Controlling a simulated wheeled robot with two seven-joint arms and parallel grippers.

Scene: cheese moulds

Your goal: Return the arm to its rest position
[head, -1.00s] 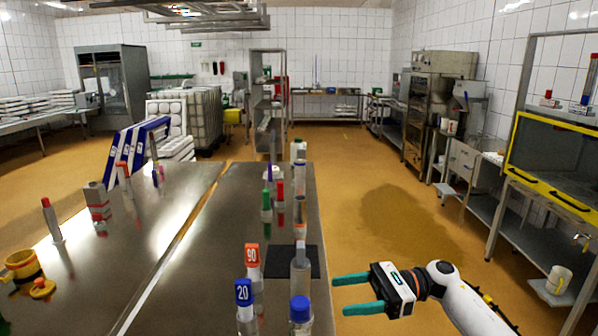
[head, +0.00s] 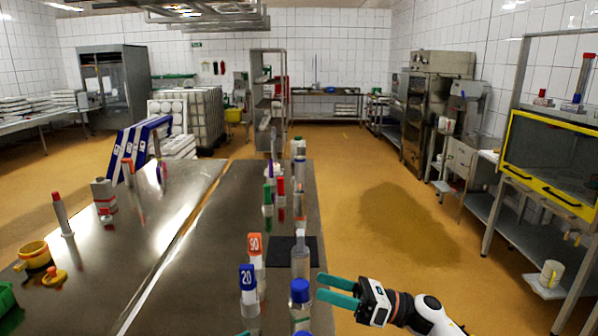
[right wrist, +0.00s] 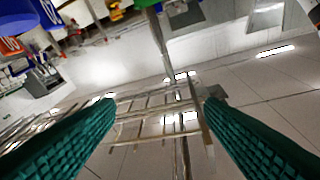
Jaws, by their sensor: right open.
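My right gripper (head: 338,291) is open and empty. In the head view it is at the right edge of the steel table, with its teal fingers pointing left beside a blue-capped bottle (head: 300,292). In the right wrist view its two green fingers (right wrist: 155,125) are spread apart with nothing between them. My right arm (head: 425,314) comes in from the bottom right. My left gripper is not in view.
The steel table (head: 165,262) holds several bottles along its right side, including ones marked 20 (head: 248,296) and 90 (head: 256,262). A dark mat (head: 285,248) lies nearby. The floor (head: 400,240) to the right is clear. A yellow-framed cabinet (head: 550,160) stands far right.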

